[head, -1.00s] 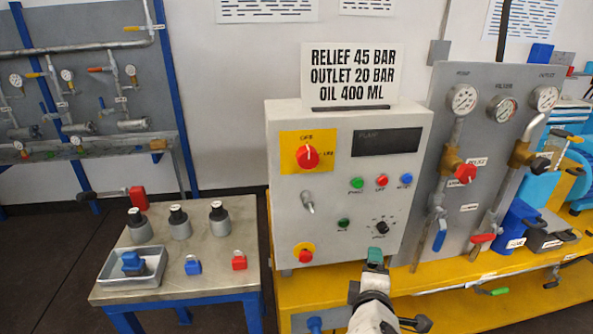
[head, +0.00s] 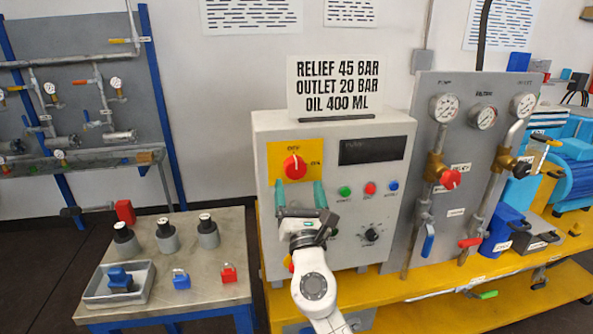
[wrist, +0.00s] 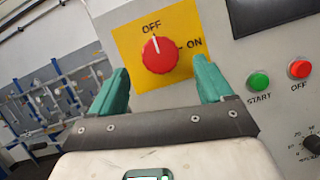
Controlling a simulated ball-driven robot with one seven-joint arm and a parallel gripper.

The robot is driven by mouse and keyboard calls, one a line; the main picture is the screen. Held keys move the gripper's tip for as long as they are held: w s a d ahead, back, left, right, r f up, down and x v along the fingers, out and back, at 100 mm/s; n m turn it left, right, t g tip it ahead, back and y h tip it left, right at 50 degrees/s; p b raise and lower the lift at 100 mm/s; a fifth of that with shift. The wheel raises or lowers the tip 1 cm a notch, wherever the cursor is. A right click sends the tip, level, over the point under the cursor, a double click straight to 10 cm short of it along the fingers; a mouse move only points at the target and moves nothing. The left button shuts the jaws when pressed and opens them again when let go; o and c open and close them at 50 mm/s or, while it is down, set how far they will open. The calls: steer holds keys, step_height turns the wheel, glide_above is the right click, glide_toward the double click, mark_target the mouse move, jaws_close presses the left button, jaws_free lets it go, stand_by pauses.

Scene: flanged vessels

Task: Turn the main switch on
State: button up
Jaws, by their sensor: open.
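The main switch (head: 294,167) is a red round knob on a yellow plate at the upper left of the grey control box (head: 262,225). In the wrist view, the knob (wrist: 160,55) has a white mark pointing up toward OFF, with ON to its right. My gripper (head: 300,196) is open and empty, its two green fingers just below the knob in the head view. In the wrist view, my gripper (wrist: 157,88) has one finger to each side of the knob and lower than it. The fingers appear apart from the knob.
Green (wrist: 258,82) and red (wrist: 299,69) buttons, labelled START and OFF, lie right of the switch. A sign (head: 334,85) stands on the box. A gauge panel (head: 408,190) stands to the right. A low table (head: 205,290) with canisters and padlocks is at the left.

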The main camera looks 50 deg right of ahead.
mark_target(296, 172)
steer(key=x, duration=0.5)
steer(key=shift+p, duration=0.35)
steer(key=shift+c, duration=0.5)
steer(key=c, duration=0.9)
steer(key=shift+c, duration=0.2)
